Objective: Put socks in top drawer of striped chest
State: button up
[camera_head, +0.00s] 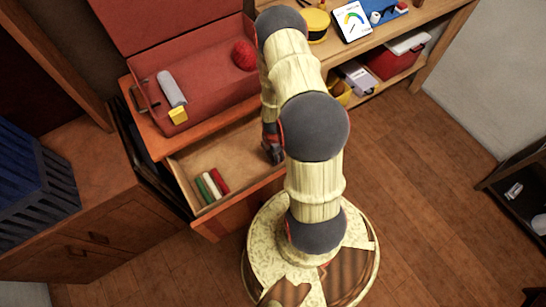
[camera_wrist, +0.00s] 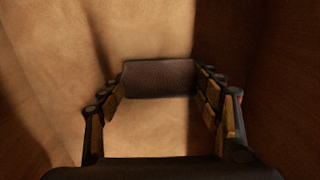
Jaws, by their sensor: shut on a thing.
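An open wooden drawer (camera_head: 215,160) sticks out from under an orange-brown top. My gripper (camera_head: 272,150) is down inside the drawer at its right end, mostly hidden by my arm. In the wrist view, my gripper (camera_wrist: 160,90) has its fingers either side of a dark brown fabric-like piece (camera_wrist: 160,78) and is shut on it. The piece could be a sock, but I cannot tell for sure. Pale wooden surfaces lie close around it, and whether it touches the drawer bottom is unclear. No stripes show clearly on the chest.
White, green and red rolls (camera_head: 212,185) lie at the drawer's front left. A red open box (camera_head: 205,75) above holds a red ball (camera_head: 244,55), a grey roll (camera_head: 171,88) and a yellow block (camera_head: 178,115). A blue crate (camera_head: 30,180) stands left.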

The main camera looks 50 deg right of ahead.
jog(key=shift+f, duration=0.2)
jog(key=o, duration=1)
jog(key=shift+r, duration=0.1)
jog(key=shift+o, duration=0.7)
jog(key=shift+r, duration=0.1)
notch_tip(320, 180, up, 12)
jog(key=p, duration=0.4)
jog(key=shift+p, duration=0.4)
